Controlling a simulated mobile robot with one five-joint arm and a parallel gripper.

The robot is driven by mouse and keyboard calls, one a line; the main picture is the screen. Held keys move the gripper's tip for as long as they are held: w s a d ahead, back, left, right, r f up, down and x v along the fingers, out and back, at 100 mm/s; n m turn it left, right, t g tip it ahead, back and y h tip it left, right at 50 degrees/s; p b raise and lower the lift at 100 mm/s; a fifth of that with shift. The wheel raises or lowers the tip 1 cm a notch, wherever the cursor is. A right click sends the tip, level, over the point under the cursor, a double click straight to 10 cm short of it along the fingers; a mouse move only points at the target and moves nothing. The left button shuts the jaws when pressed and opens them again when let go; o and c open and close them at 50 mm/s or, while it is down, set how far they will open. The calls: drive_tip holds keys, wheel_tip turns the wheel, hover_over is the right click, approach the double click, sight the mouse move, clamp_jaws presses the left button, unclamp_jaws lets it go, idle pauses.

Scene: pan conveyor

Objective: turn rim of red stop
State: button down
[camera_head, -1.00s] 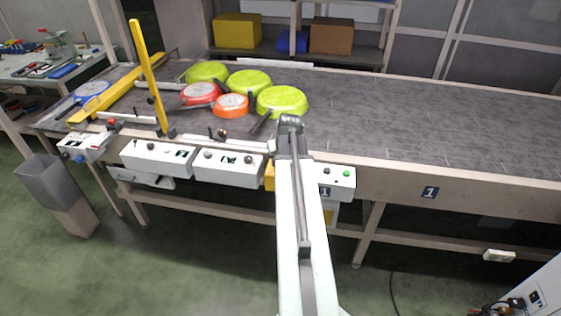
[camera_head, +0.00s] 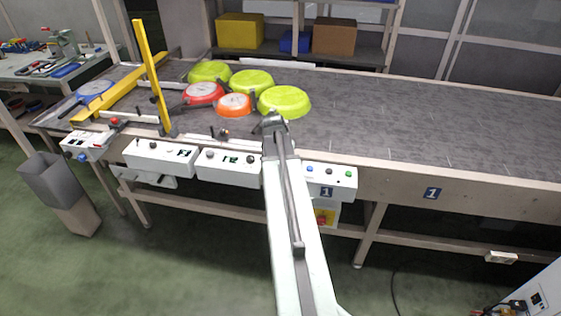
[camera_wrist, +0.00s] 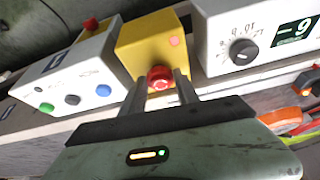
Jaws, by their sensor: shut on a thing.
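The red stop (camera_wrist: 160,78) is a round red knob on a yellow box (camera_wrist: 146,42), seen in the wrist view. My gripper (camera_wrist: 160,84) has one finger on each side of the knob and is shut on its rim. The near part of the knob shows between the fingers; its sides are partly covered by them. In the head view my arm hides this yellow box and the stop, and my fingertips do not show there.
A white box with blue, black and green buttons (camera_head: 331,178) adjoins on one side, a dial box (camera_head: 229,167) on the other. A second red knob (camera_head: 321,220) sits lower down. Several pans, including a green one (camera_head: 284,101), lie on the conveyor (camera_head: 420,130).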

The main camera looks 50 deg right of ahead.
drive_tip(key=shift+s+d, duration=0.1)
drive_tip(key=shift+d, duration=0.1)
drive_tip(key=c, duration=0.9)
unclamp_jaws()
drive_tip(key=shift+a+r, duration=0.1)
drive_tip(key=shift+r, duration=0.1)
drive_tip(key=p+v, duration=0.7)
drive_tip(key=shift+r, duration=0.15)
drive_tip(key=shift+a, duration=0.1)
